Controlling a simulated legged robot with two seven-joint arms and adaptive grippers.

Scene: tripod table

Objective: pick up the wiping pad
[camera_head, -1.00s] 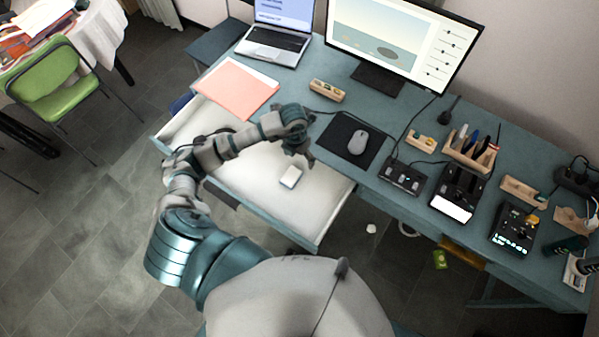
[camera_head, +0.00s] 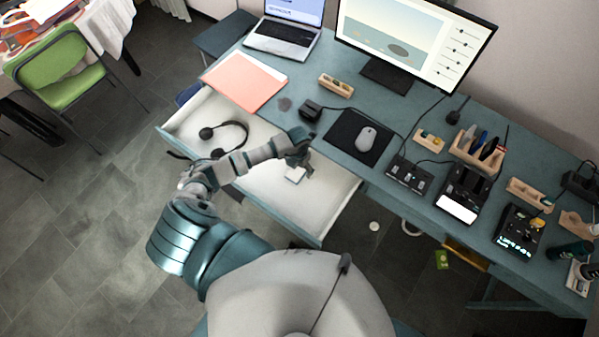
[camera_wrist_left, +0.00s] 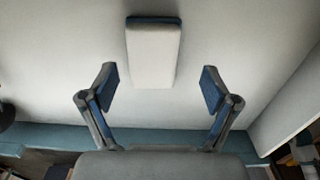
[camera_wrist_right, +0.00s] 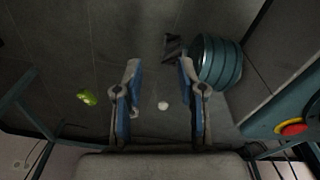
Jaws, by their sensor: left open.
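The wiping pad (camera_head: 295,175) is a small white block with a dark blue layer. It lies in the open drawer and is partly covered by my left gripper (camera_head: 303,168) in the head view. In the left wrist view the whole pad (camera_wrist_left: 153,52) shows, beyond and between the two fingertips. My left gripper (camera_wrist_left: 158,88) is open and empty, over the drawer, with its fingers apart from the pad. My right gripper (camera_wrist_right: 160,75) shows only in its own wrist view. Its fingers are spread with nothing between them, over the dark floor.
The open drawer (camera_head: 262,203) also holds a headset (camera_head: 222,135) at its left. On the desk are a pink folder (camera_head: 245,80), a mouse (camera_head: 366,138) on a dark mat, and several devices at the right. A white round thing (camera_head: 374,226) lies on the floor.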

